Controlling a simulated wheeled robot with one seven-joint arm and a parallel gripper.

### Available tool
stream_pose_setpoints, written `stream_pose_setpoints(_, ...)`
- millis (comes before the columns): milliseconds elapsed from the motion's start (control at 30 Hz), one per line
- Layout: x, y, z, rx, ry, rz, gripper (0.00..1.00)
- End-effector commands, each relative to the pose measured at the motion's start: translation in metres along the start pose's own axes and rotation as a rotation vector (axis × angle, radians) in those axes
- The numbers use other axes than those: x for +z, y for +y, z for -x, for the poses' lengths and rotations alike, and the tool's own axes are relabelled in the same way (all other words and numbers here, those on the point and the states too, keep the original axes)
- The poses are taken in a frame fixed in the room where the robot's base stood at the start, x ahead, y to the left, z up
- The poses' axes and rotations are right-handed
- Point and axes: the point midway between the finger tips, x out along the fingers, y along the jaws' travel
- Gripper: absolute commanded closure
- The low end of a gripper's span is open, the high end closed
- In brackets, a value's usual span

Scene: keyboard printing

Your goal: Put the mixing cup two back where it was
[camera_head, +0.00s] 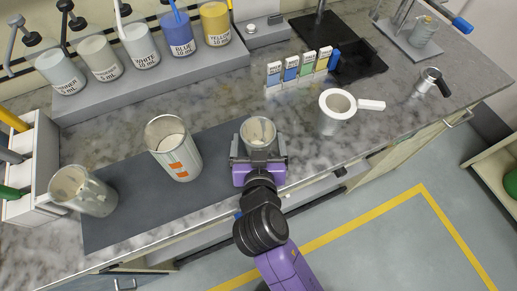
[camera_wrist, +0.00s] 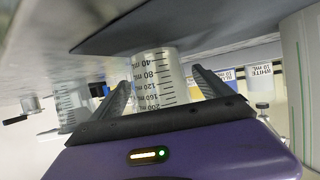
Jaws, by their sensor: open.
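A clear graduated cup (camera_head: 258,131) stands upright at the right end of the dark mat (camera_head: 112,228). My gripper (camera_head: 259,156) is at the cup's near side, with its fingers apart. In the wrist view the fingers of my gripper (camera_wrist: 161,80) lie on both sides of the graduated cup (camera_wrist: 158,66), with gaps visible. Other cups are a container with orange marks (camera_head: 183,166) on the mat and a cup (camera_head: 92,197) at the mat's left end. I cannot read which one is labelled two.
A beaker in a white-handled ring (camera_head: 333,122) stands to the right. Behind are a row of colour bottles (camera_head: 181,40) on a grey step and small coloured cards (camera_head: 291,75). A white rack (camera_head: 38,150) is at the left. The counter's front edge runs close by my gripper.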

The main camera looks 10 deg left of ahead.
Motion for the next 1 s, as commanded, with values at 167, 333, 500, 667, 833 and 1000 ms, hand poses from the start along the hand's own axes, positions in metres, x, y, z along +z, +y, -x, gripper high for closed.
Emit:
stream_pose_setpoints(167,0.000,0.000,0.022,-0.001,0.000,0.001,0.11)
stream_pose_setpoints(333,0.000,0.000,0.059,-0.001,0.000,0.000,0.11)
stream_pose_setpoints(500,0.000,0.000,0.091,0.000,0.000,-0.001,0.11)
stream_pose_setpoints(667,-0.001,0.000,0.112,0.000,0.000,0.000,0.11)
stream_pose_setpoints(833,-0.002,0.000,0.120,0.000,0.001,-0.001,0.11)
stream_pose_setpoints(1000,-0.002,0.000,0.121,0.001,0.000,-0.001,0.11)
